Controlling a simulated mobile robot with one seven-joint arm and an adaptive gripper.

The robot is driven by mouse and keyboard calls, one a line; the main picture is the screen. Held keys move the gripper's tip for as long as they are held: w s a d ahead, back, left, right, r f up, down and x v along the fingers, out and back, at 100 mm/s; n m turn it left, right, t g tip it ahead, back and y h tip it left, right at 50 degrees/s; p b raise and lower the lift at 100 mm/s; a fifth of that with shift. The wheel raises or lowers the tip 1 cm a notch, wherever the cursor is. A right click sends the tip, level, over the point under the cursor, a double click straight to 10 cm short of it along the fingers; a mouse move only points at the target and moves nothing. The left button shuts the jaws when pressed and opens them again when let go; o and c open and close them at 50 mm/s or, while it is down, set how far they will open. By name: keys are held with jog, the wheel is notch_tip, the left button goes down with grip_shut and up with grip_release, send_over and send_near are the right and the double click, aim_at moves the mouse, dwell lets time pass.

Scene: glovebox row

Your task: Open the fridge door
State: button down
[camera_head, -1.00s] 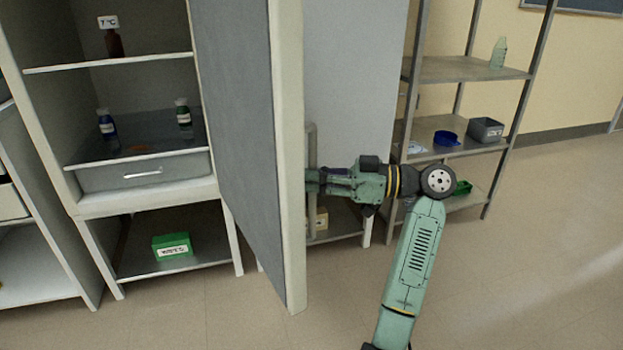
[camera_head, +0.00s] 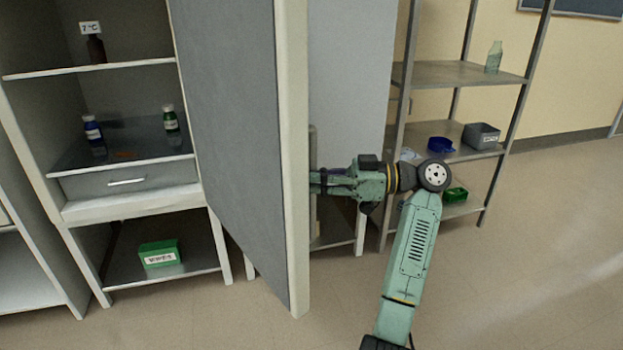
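The fridge door (camera_head: 236,130) stands wide open, swung out to the right of the fridge, its grey inner face toward the camera. The fridge interior (camera_head: 130,88) shows at the left, with a shelf, bottles and a drawer. The vertical door handle (camera_head: 313,150) is on the door's outer side, partly hidden by the door edge. My gripper (camera_head: 316,182) is at this handle, behind the door's edge. Its fingertips are largely hidden, so I cannot tell whether they are closed around the handle.
A green labelled box (camera_head: 159,253) sits on the stand's lower shelf below the fridge. A metal rack (camera_head: 455,74) at the right holds a clear bottle (camera_head: 494,57), a blue dish (camera_head: 440,145) and a grey bin (camera_head: 482,136). Open floor lies in front.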

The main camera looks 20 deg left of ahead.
jog(key=c, duration=1.6)
grip_release()
jog(key=shift+o, duration=0.2)
jog(key=shift+d, duration=0.1)
jog(key=v, duration=1.2)
